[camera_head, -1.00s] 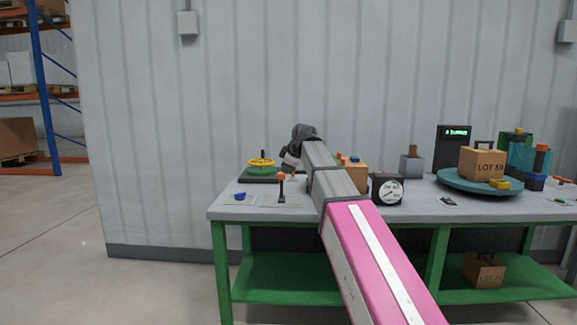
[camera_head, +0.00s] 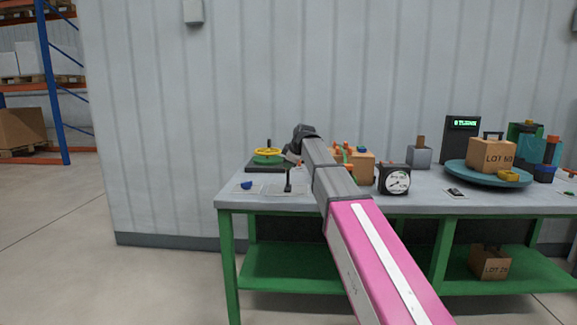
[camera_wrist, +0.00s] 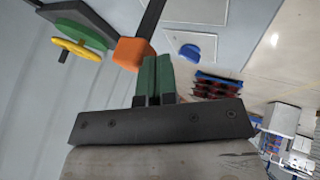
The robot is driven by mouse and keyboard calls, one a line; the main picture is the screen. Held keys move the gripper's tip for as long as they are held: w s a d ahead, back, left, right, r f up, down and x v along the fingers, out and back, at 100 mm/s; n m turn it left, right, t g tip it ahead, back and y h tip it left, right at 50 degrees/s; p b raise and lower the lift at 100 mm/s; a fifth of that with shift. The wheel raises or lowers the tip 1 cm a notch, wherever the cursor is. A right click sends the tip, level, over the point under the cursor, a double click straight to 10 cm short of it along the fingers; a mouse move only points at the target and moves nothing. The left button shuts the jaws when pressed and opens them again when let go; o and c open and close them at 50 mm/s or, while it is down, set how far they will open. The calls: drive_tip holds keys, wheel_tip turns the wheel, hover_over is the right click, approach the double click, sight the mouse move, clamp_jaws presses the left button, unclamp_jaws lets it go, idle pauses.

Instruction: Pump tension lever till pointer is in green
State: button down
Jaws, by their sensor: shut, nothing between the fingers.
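The tension lever is a black stick (camera_head: 288,182) standing on the left part of the bench. In the wrist view its orange knob (camera_wrist: 133,51) is at the end of the black stick (camera_wrist: 152,18). My gripper (camera_wrist: 153,66) has its green fingers closed together right beside the knob, apparently touching it; nothing is between them. In the head view my gripper is hard to make out beyond my forearm. The black dial gauge (camera_head: 396,180) has a white face; its pointer and any green band are too small to read.
A yellow handwheel (camera_head: 268,152) on a green base stands behind the lever, and a blue piece (camera_head: 246,185) lies left of it. An orange-brown box (camera_head: 360,167) is behind my arm. A turntable (camera_head: 478,173) with a carton is at the right.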

drive_tip(key=shift+w, duration=0.1)
drive_tip(key=w+g, duration=0.2)
drive_tip(key=w, duration=0.1)
drive_tip(key=w+g, duration=0.1)
drive_tip(key=w, duration=0.1)
drive_tip(key=shift+d+r+m+g, duration=0.1)
drive_tip(key=shift+r+m+g, duration=0.3)
drive_tip(key=shift+w+f, duration=0.15)
drive_tip(key=shift+w, duration=0.45)
drive_tip(key=shift+w+f, duration=0.15)
drive_tip(key=shift+w, duration=0.45)
drive_tip(key=shift+w+d, duration=0.1)
drive_tip(key=shift+w, duration=0.05)
